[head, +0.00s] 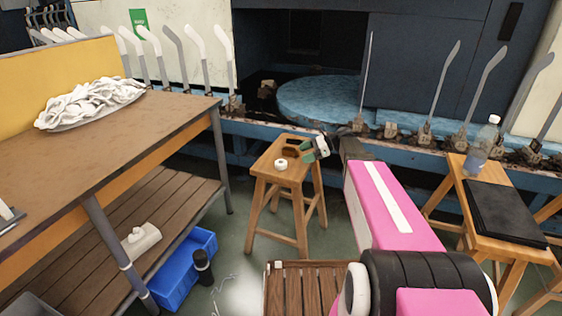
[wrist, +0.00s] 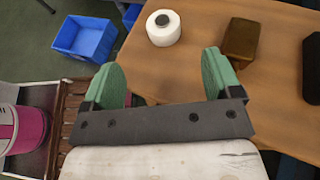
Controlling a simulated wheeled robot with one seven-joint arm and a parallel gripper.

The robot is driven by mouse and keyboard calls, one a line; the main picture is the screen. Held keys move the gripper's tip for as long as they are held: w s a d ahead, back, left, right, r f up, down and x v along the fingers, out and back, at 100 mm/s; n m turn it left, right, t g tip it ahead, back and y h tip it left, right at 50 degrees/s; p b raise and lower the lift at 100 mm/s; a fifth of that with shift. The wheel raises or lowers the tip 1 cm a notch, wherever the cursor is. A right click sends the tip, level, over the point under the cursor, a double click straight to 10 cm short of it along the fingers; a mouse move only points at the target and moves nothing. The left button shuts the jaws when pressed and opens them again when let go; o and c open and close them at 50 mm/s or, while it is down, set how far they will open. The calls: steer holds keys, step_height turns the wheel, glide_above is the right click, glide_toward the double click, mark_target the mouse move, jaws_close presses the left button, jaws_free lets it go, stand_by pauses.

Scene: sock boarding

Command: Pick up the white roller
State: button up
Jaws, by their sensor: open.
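The white roller (head: 281,163) is a short white cylinder standing on the wooden stool (head: 264,170) in the middle of the head view. In the wrist view the white roller (wrist: 163,31) stands upright with a dark centre in its top, beyond the fingertips and roughly between their lines. My gripper (head: 317,149) hangs over the right side of the stool, to the right of the roller and apart from it. In the wrist view my gripper (wrist: 164,75) has its two green fingers spread wide with nothing between them.
A blue bin (head: 186,268) and black cup (head: 202,266) are on the floor. A workbench (head: 120,140) stands left; another stool (head: 463,187) stands right.

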mark_target(283, 162)
steer(key=x, duration=0.5)
steer(key=shift+a+f, duration=0.15)
steer(key=shift+a, duration=0.1)
steer(key=shift+f+x, duration=0.15)
steer(key=shift+x, duration=1.15)
steer(key=shift+f+x, duration=0.15)
steer(key=shift+x, duration=1.15)
steer(key=shift+w+d, duration=0.15)
steer(key=c, duration=1)
